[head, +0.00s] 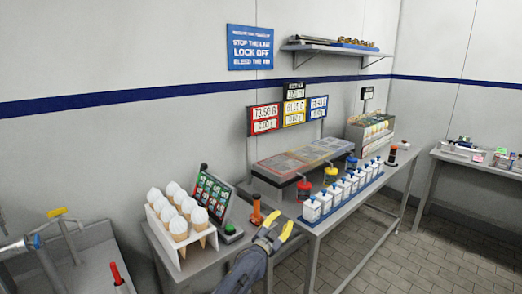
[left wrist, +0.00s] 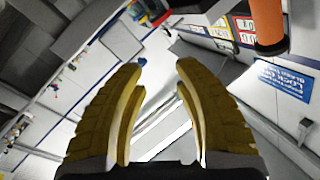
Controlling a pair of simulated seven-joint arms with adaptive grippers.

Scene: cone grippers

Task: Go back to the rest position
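My left gripper (head: 279,226) has yellow fingers and is in the lower middle of the head view, in front of the table's near edge. In the left wrist view its two fingers (left wrist: 160,95) stand wide apart with nothing between them. An orange upright cylinder (head: 257,212) stands on the table just behind and left of the gripper. An orange cylinder also shows in the left wrist view (left wrist: 268,22), beyond the right finger. My right gripper is not in view.
A white rack (head: 165,238) with several cones stands left of the gripper, beside a tilted panel (head: 208,198) and a green button (head: 231,230). A row of white blue-topped containers (head: 312,209) lines the table to the right. The tiled floor (head: 405,250) is clear.

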